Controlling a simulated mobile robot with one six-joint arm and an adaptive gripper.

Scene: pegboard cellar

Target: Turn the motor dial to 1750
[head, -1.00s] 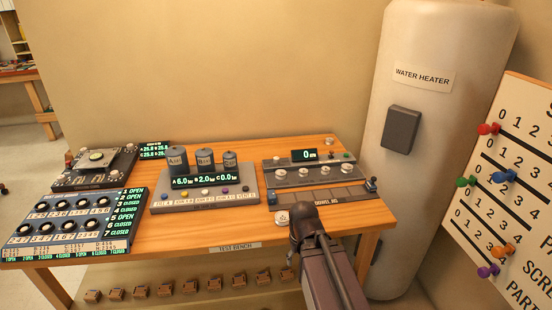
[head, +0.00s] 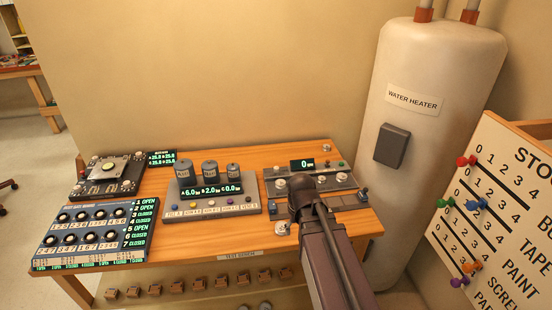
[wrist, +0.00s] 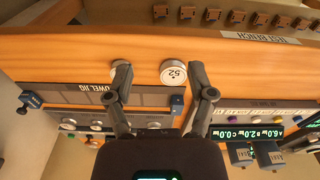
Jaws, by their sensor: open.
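The motor unit (head: 270,191) is a grey panel with several knobs at the right of the bench. Its display (head: 303,164) reads 0 rpm. Which knob is the motor dial I cannot tell; part of the panel is hidden by my arm. In the wrist view the panel (wrist: 82,117) lies beyond the fingers, partly hidden by my gripper's body. My gripper (wrist: 158,72) is open and empty above the bench's front strip. A white round piece marked with digits (wrist: 173,72) shows between its fingertips; contact cannot be told.
The dowel jig (wrist: 110,97) lies in front of the motor unit. A panel with three cylinders (head: 213,207) stands to its left. A switch panel (head: 90,236) is at the bench's far left. The water heater (head: 420,130) stands behind right, a pegged stock board (head: 500,200) at right.

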